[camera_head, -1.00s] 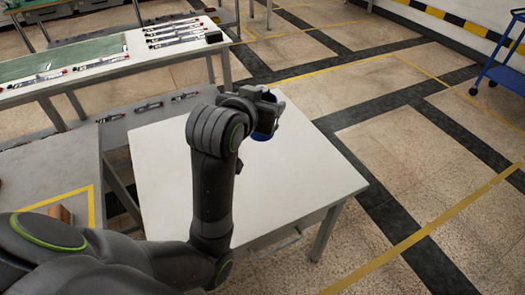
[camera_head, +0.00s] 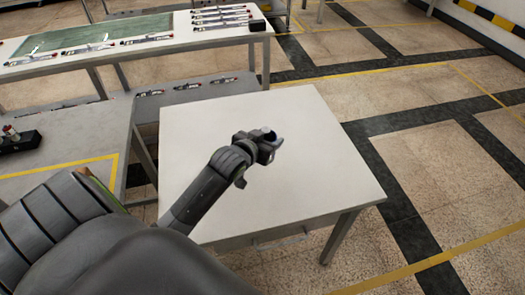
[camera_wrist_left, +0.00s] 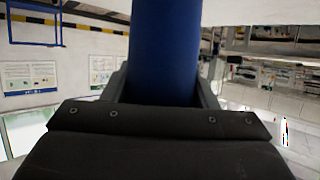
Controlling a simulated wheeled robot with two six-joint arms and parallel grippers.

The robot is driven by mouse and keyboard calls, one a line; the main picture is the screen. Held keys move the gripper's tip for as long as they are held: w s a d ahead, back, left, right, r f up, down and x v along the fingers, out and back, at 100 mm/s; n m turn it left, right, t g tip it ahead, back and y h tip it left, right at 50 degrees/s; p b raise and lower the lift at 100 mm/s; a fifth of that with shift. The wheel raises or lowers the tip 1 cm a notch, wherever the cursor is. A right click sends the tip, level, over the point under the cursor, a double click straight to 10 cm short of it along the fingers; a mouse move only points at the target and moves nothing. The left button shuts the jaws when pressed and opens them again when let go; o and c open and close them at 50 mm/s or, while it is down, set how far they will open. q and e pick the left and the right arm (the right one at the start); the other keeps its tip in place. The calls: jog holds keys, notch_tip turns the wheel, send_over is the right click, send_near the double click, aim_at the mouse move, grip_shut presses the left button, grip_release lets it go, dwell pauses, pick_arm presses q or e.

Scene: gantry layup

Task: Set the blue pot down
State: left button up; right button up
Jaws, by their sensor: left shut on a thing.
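My left gripper (camera_head: 267,146) is shut on the blue pot (camera_head: 270,134), over the middle of the white table (camera_head: 320,180). In the head view only a small dark-blue part of the pot shows; the gripper hides the rest. I cannot tell whether the pot touches the table top. My right gripper is not in view.
The white table top is otherwise bare. A grey table (camera_head: 70,180) with yellow tape and a dark holder (camera_head: 18,142) stands at the left. A long bench (camera_head: 150,48) with a green mat and several tools stands behind. Open floor lies at the right.

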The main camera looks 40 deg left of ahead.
pick_arm(q)
notch_tip(320, 180, down, 4)
jog(key=shift+r, duration=0.25)
jog(key=shift+f, duration=1.75)
jog(key=shift+b, duration=0.3)
jog(key=shift+f, duration=0.15)
jog(key=o, duration=1)
jog(key=shift+c, duration=0.2)
jog(key=v, duration=1.2)
